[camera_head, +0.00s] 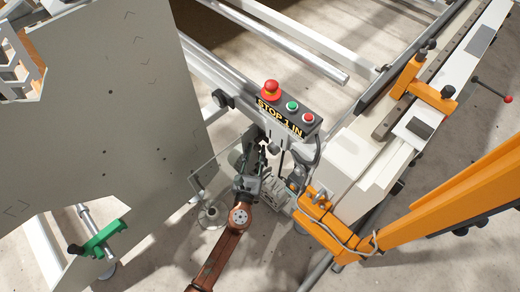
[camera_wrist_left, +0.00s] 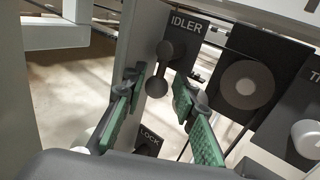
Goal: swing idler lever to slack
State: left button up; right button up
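The idler lever (camera_wrist_left: 162,66) is a dark grey bar with rounded ends, below the white IDLER label (camera_wrist_left: 187,24) in the left wrist view. It stands nearly upright, leaning slightly. My left gripper (camera_wrist_left: 159,84) is open, its green-padded fingers on either side of the lever's lower knob in the picture. I cannot tell how far the fingertips are from it or whether they touch. In the head view my left gripper (camera_head: 258,160) reaches up below the control box, and the lever is hidden there. My right gripper is not in view.
A control box (camera_head: 285,110) with a red stop button (camera_head: 271,87) sits above the gripper. A dark round knob (camera_wrist_left: 246,86) is right of the lever; a LOCK label (camera_wrist_left: 149,139) is below. A grey panel (camera_head: 110,110) stands left, an orange beam (camera_head: 450,202) right.

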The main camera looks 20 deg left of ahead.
pick_arm(q)
jog(key=shift+w+a, duration=0.1)
jog(key=shift+w, duration=0.2)
jog(key=shift+c, duration=0.6)
grip_shut()
